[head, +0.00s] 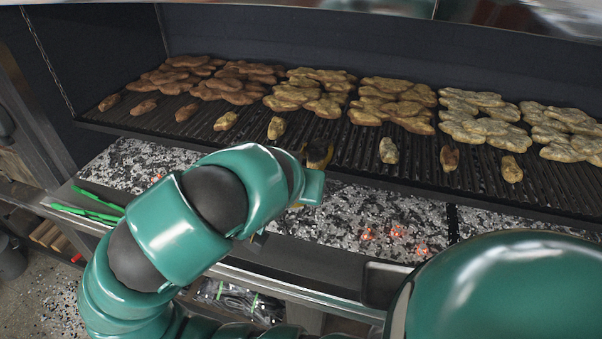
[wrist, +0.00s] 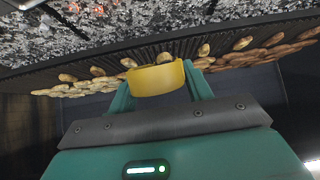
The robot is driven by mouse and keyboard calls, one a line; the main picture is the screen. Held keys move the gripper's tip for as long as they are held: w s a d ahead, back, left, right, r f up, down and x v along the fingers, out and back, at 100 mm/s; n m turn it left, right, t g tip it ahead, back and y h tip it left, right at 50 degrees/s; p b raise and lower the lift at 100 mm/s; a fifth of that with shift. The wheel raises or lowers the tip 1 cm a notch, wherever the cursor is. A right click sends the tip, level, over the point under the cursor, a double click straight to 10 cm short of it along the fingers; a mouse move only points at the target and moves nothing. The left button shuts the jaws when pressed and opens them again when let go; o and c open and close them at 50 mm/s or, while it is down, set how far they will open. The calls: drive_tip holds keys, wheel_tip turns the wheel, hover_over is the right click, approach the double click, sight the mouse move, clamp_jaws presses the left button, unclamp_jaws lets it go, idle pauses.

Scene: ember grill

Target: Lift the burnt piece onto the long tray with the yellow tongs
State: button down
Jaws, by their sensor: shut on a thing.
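My gripper (wrist: 158,88) is shut on the yellow tongs (wrist: 156,79), whose curved yellow band lies between my fingers in the wrist view. In the head view my gripper (head: 311,187) is at the grill's front edge, partly hidden by my arm. Just beyond it is a dark, yellow-edged shape (head: 320,154) at the grate; I cannot tell whether it is the tongs' tip, a burnt piece or both. A small piece with dark charring (head: 449,157) lies farther right on the grate. I cannot make out the long tray.
The grate (head: 350,150) holds rows of larger browned and pale pieces (head: 390,100) behind a front row of small ones. Ash and glowing coals (head: 390,230) lie below it. Green tongs (head: 88,213) rest on the left front ledge. A dark wall closes the back.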

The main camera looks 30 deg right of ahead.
drive_tip(key=t+h+b, duration=0.1)
drive_tip(key=h+b, duration=0.1)
drive_tip(key=b, duration=0.4)
drive_tip(key=t+h+b, duration=0.1)
drive_tip(key=t+b, duration=0.1)
drive_tip(key=b, duration=0.4)
drive_tip(key=t+h+b, duration=0.2)
drive_tip(key=b, duration=0.4)
drive_tip(key=shift+s+a+h+b, duration=0.25)
drive_tip(key=shift+h+b, duration=0.05)
drive_tip(key=shift+b, duration=0.05)
